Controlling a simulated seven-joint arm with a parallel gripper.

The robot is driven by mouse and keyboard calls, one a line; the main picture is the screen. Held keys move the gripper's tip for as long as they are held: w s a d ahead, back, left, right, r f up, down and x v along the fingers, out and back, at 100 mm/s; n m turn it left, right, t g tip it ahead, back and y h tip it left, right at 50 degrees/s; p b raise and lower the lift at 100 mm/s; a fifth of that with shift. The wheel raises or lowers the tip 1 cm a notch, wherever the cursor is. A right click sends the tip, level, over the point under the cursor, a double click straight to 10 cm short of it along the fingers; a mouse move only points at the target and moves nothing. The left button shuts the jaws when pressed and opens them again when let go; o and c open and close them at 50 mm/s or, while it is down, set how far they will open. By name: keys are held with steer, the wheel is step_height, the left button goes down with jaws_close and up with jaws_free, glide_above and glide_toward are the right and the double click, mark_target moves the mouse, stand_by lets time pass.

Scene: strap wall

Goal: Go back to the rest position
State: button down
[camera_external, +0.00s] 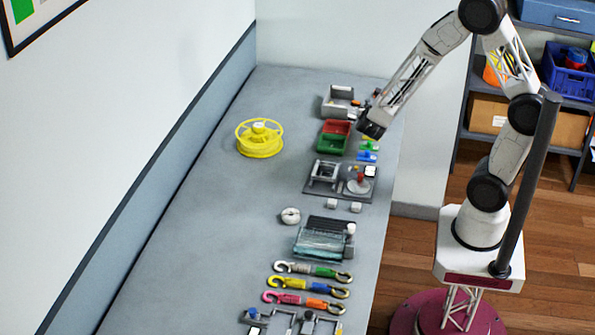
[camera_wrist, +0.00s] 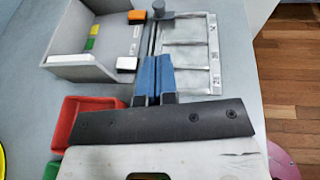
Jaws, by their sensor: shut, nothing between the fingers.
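My gripper (camera_external: 371,126) hangs over the right side of the grey bench, beside the red bin (camera_external: 345,126) and green bin (camera_external: 331,144) in the external view. In the wrist view its two blue fingers (camera_wrist: 152,66) are together with nothing between them. They point toward a grey open box (camera_wrist: 66,62) and the pale compartment panel (camera_wrist: 190,62) beside it. Whether the fingertips touch the panel's edge cannot be told. The arm is bent, reaching left and down from its base.
A yellow spool (camera_external: 260,140) stands near the wall. A device board (camera_external: 318,190), a teal-topped unit (camera_external: 322,242) and several hooked straps (camera_external: 308,285) line the bench's right side. The bench's left half (camera_external: 190,220) is mostly clear. A shelf (camera_external: 575,100) stands behind the arm.

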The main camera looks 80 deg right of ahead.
steer(key=s+a+r+m+y, duration=0.4)
steer(key=s+a+r+m, duration=0.2)
steer(key=a, duration=0.4)
steer(key=s+a+r+m+y, duration=0.5)
steer(key=s+a+r+m, duration=0.1)
steer(key=a, duration=0.4)
steer(key=s+a+r+m+y, duration=0.5)
steer(key=a+r+m, duration=0.2)
steer(key=a, duration=0.3)
steer(key=shift+s+a+r+m, duration=0.4)
steer(key=shift+w, duration=0.15)
stand_by(2.5)
